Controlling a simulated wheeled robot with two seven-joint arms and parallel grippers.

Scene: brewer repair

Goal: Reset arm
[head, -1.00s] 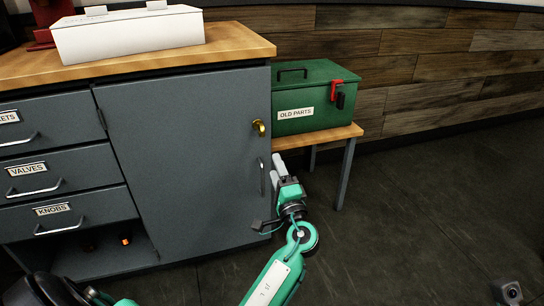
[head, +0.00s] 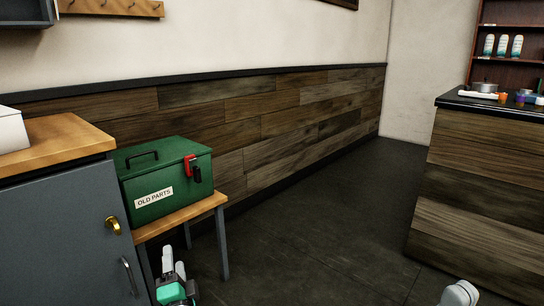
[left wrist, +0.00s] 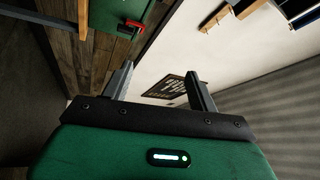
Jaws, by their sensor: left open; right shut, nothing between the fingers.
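My left gripper (head: 174,264) is at the bottom of the head view, in front of the small wooden stand. Its two pale fingers point up and hold nothing. In the left wrist view the fingers (left wrist: 160,73) are spread apart with a clear gap. Most of the left arm is below the picture's edge. A pale rounded part, probably of my right arm, shows at the bottom right of the head view; no right fingers show.
A green OLD PARTS box (head: 165,181) with a red latch stands on the wooden stand (head: 208,209). A grey cabinet (head: 60,245) is at the left. A wood-panelled counter (head: 478,190) stands at the right. The dark floor (head: 320,235) between is clear.

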